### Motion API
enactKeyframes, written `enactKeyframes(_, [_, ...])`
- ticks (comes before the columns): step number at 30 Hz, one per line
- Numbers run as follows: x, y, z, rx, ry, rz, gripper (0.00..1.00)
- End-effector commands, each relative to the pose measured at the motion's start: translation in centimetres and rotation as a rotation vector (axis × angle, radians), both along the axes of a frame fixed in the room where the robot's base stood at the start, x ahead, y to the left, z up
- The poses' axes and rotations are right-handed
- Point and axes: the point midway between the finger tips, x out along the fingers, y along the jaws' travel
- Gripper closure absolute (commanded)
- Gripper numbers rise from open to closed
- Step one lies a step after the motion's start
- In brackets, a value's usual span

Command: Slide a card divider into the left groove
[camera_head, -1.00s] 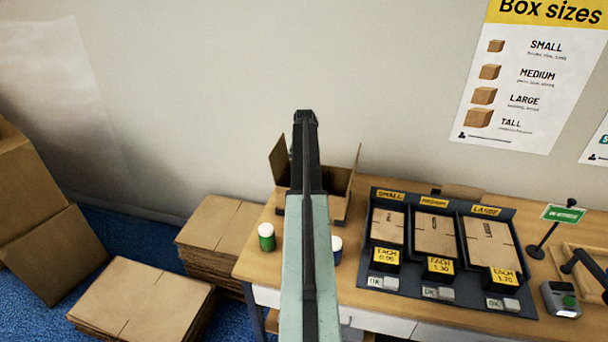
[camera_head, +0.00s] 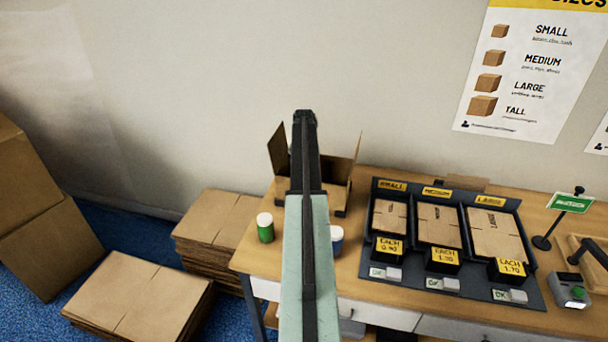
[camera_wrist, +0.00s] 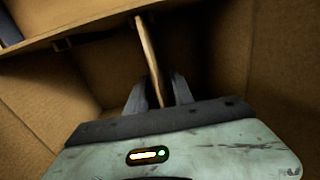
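The open carton (camera_head: 336,182) stands at the back left of the table, its flaps raised. My gripper (camera_head: 304,116) is in front of it in the head view and hides its middle. In the wrist view my gripper (camera_wrist: 160,88) points into brown cardboard walls. A thin card divider (camera_wrist: 148,55) shows edge-on between the two fingers. It runs up to the carton's far wall and is slightly tilted. The left finger is close to the card; a dark gap shows on the right. I cannot make out the grooves or the card's lower edge.
A green jar (camera_head: 265,227) and a blue-labelled jar (camera_head: 336,240) stand before the carton. A dark tray (camera_head: 365,255) of flat boxes fills the table's middle. Stacks of flat cartons (camera_head: 140,297) lie on the floor at left.

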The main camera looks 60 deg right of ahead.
Motion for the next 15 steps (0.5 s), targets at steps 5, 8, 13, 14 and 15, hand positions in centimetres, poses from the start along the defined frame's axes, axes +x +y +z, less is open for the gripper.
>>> enactKeyframes(5, [0.0, 0.0, 0.0, 0.0, 0.0, 0.0, 0.72])
enactKeyframes(8, [0.0, 0.0, 0.0, 0.0, 0.0, 0.0, 0.72])
enactKeyframes(13, [0.0, 0.0, 1.2, 0.0, 0.0, 0.0, 0.72])
enactKeyframes(14, [0.0, 0.0, 1.6, 0.0, 0.0, 0.0, 0.72])
enactKeyframes(15, [0.0, 0.0, 2.3, 0.0, 0.0, 0.0, 0.72])
